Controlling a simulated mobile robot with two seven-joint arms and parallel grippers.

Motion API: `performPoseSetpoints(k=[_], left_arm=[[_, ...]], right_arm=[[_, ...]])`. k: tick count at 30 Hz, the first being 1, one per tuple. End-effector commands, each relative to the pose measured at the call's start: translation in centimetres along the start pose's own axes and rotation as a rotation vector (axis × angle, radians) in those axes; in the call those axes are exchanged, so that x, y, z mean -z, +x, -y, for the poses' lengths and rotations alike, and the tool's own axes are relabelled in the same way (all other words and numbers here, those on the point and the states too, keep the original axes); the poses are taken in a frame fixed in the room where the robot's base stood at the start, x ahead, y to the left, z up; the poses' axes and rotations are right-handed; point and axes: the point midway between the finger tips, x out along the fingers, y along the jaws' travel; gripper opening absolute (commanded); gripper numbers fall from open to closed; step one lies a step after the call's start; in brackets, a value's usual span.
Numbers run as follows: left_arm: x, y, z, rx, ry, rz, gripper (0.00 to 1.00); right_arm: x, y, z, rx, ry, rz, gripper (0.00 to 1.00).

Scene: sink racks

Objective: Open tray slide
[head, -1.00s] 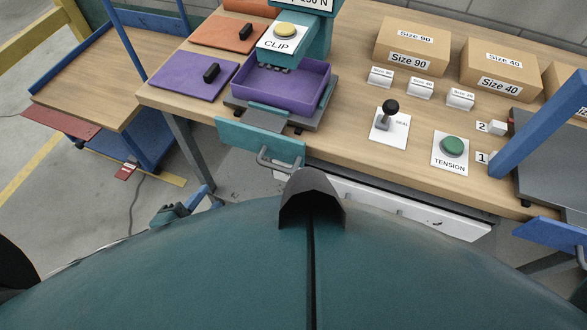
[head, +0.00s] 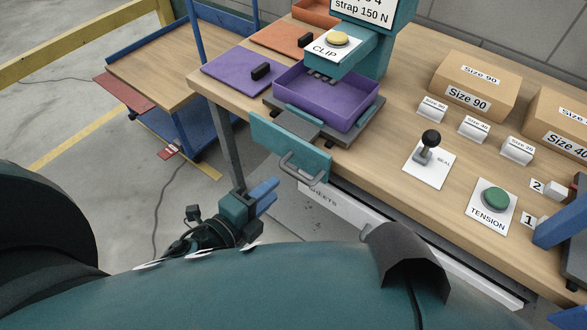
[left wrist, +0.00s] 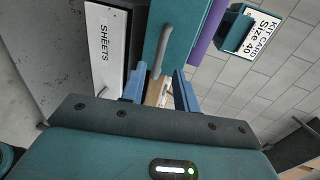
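The tray slide has a teal front panel (head: 290,148) with a grey bar handle (head: 303,170), at the front edge of the bench. A purple tray (head: 328,122) sits behind the panel, under the clip head. My left gripper (head: 268,192) is below and left of the handle, apart from it in the head view. In the left wrist view its blue fingers (left wrist: 160,88) are spread and empty, with the handle (left wrist: 158,50) and teal panel (left wrist: 180,30) ahead of them.
A white "SHEETS" drawer front (head: 335,208) lies under the bench, right of my left gripper. The clip button (head: 337,40), seal lever (head: 430,142) and tension button (head: 495,200) stand above.

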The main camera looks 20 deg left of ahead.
Motion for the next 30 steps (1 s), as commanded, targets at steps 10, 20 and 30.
performPoseSetpoints(k=[10,20,30], left_arm=[[0.0,6.1,0.2,0.002,0.001,0.0,0.3],[0.0,8.5,0.0,-0.001,-0.001,0.0,0.3],[0.0,8.5,0.0,-0.001,-0.001,0.0,0.22]], right_arm=[[0.1,0.5,0.1,0.004,0.003,0.024,0.0],[0.4,0.7,0.1,0.006,0.003,0.019,0.0],[0.3,0.7,0.2,0.007,0.004,0.022,0.0]])
